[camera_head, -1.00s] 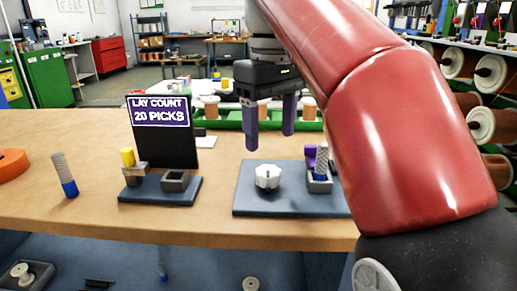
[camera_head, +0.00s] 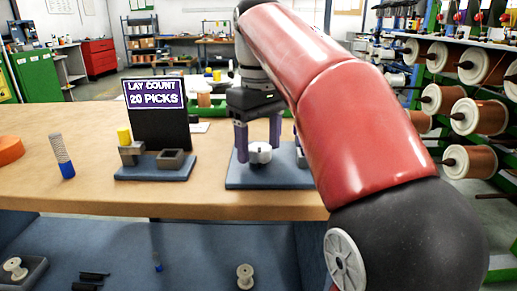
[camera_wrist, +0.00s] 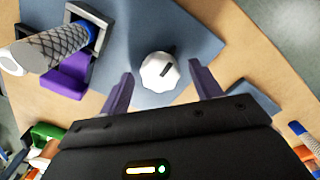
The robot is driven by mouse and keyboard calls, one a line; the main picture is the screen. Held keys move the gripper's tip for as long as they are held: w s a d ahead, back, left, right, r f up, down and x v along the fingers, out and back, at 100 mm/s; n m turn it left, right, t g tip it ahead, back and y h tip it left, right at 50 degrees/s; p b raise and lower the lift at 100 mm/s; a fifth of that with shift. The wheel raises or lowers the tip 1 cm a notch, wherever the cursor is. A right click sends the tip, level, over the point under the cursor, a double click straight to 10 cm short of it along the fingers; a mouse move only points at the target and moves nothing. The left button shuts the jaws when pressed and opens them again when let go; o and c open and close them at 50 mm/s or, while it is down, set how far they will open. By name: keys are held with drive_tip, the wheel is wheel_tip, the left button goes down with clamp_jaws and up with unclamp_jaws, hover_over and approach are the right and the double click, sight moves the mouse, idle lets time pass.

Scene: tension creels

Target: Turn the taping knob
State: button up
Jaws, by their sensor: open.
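The taping knob is a white, scalloped knob (camera_head: 259,153) on a blue-grey base plate (camera_head: 238,178) on the wooden bench. It also shows in the wrist view as a white knob (camera_wrist: 159,72) with a dark slot mark. My gripper (camera_head: 259,150) is open and pointing down over the plate. In the head view its two purple fingers stand on either side of the knob. In the wrist view the fingers (camera_wrist: 160,82) flank the knob's near side, with gaps on both sides.
A silver-and-blue cylinder (camera_wrist: 52,48) sits in a holder beside a purple block (camera_wrist: 66,78) on the same plate. Left of the plate stand a "LAY COUNT 20 PICKS" sign (camera_head: 156,93), a yellow-topped fixture (camera_head: 124,136) and a blue-and-silver cylinder (camera_head: 62,155). Spool racks (camera_head: 470,110) stand at right.

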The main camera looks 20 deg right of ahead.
drive_tip(key=c, duration=1)
